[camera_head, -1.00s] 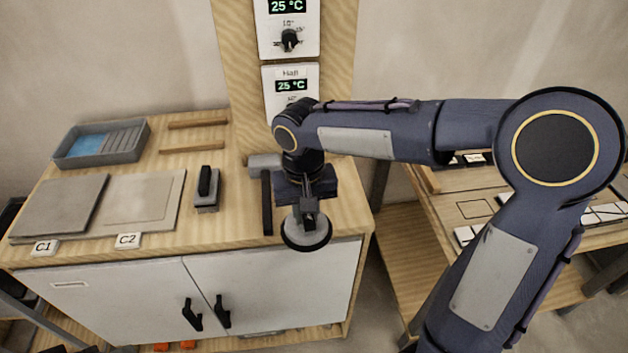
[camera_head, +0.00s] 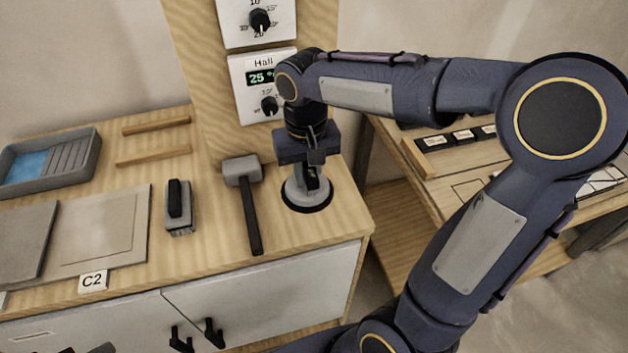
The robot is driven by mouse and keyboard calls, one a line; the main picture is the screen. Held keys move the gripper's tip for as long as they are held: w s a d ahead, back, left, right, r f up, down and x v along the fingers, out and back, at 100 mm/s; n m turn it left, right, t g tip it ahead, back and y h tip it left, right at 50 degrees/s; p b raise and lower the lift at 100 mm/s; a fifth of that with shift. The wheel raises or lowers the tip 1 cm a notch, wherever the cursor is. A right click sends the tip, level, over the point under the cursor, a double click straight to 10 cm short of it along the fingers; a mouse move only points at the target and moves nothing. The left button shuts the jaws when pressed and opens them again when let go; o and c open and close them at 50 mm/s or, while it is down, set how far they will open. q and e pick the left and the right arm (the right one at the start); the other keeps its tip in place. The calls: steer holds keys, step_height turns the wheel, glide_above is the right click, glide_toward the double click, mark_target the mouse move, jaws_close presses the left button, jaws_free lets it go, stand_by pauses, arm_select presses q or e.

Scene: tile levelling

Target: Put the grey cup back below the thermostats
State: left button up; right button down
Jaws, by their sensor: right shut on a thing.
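The grey cup (camera_head: 297,193) is a round grey suction cup with a black rim and a handle on top. My right gripper (camera_head: 313,170) is shut on its handle from above. The cup is upright over the right end of the wooden counter, below the thermostats; I cannot tell whether its rim touches the wood. Two white thermostats are on the wooden post: the upper one (camera_head: 236,33) is cut off by the top edge, and the lower one (camera_head: 244,103), marked Hall, is partly hidden by my right arm. My left gripper is not in view.
A mallet (camera_head: 250,215) lies just left of the cup. Further left are a black-and-grey block tool (camera_head: 178,220), a tile marked C2 (camera_head: 138,225), two wooden strips (camera_head: 155,155) and a grey tray (camera_head: 93,165). A second bench (camera_head: 440,180) stands right, across a gap.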

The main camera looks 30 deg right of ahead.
steer(key=d+f, duration=0.1)
steer(key=w+d+f, duration=0.1)
steer(key=f, duration=0.1)
steer(key=shift+w+d, duration=0.15)
steer(key=shift+w, duration=0.05)
steer(key=shift+w+d+f, duration=0.1)
steer(key=shift+f, duration=1.7)
steer(key=shift+f, duration=0.2)
steer(key=c, duration=1.3)
jaws_free()
